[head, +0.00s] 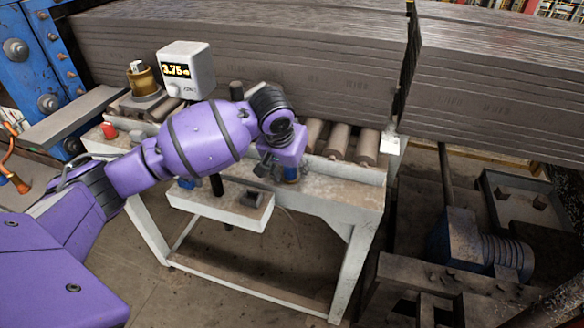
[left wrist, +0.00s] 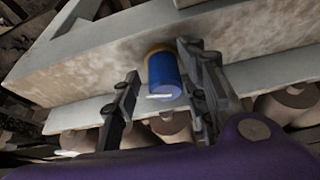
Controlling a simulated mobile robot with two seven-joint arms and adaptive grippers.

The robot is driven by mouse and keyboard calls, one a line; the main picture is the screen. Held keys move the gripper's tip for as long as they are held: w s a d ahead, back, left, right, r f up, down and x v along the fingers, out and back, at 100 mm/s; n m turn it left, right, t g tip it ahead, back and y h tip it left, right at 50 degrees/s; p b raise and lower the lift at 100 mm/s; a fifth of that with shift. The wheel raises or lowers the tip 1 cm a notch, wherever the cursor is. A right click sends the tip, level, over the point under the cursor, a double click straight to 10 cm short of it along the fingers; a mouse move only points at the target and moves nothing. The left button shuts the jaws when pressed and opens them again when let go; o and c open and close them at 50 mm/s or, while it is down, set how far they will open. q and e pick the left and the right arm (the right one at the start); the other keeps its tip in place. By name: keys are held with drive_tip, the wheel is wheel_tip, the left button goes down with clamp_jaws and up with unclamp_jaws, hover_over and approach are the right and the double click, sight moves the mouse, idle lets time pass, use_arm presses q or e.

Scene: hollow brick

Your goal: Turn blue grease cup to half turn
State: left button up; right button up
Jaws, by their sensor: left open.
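The blue grease cup (left wrist: 164,73) sticks out from the side of the pale, worn beam of the roller stand, with a brass-coloured ring at its base and a white mark near its outer end. In the head view the cup (head: 291,173) shows partly behind my left gripper (head: 277,168). In the left wrist view the left gripper (left wrist: 160,62) is open, with one dark finger on each side of the cup. The right finger looks close to it; I cannot tell if it touches. There is a gap on the left. My right gripper is not in view.
A white box with a display reading 3.75 (head: 186,66) and a brass-coloured fitting (head: 143,80) stand left on the stand. Rollers (head: 340,140) lie behind the beam, below large stacked grey slabs (head: 300,50). A small shelf (head: 225,203) juts out below my arm. Dark machinery (head: 480,240) stands right.

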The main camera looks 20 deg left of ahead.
use_arm(q)
drive_tip(key=v, duration=1.2)
drive_tip(key=shift+d, duration=0.1)
drive_tip(key=shift+c, duration=0.5)
